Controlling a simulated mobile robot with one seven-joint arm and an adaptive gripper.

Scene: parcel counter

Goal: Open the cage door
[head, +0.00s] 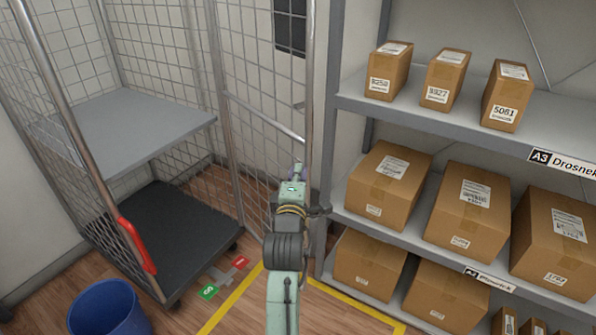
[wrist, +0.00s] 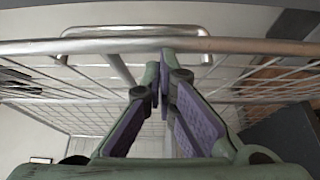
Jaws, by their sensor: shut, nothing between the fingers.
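The cage (head: 70,85) is a wire-mesh trolley at the left in the head view. Its mesh door (head: 265,80) appears swung out to the right, with its outer upright post beside the parcel shelving. The cage front between the red-handled post and the door looks open. My gripper (head: 297,172) is low at the door's outer post in the head view. In the wrist view my gripper (wrist: 161,75) has its purple-padded fingers together, with nothing between them, close against the door's tube (wrist: 240,46). I cannot tell whether they touch. A looped bar (wrist: 130,31) shows beside that tube.
The cage has a grey shelf (head: 120,130), a black base (head: 165,240) and a red handle (head: 137,246). Green and red pedals (head: 209,292) lie at its foot. A blue bin (head: 105,308) stands front left. Shelving with cartons (head: 390,180) closes off the right.

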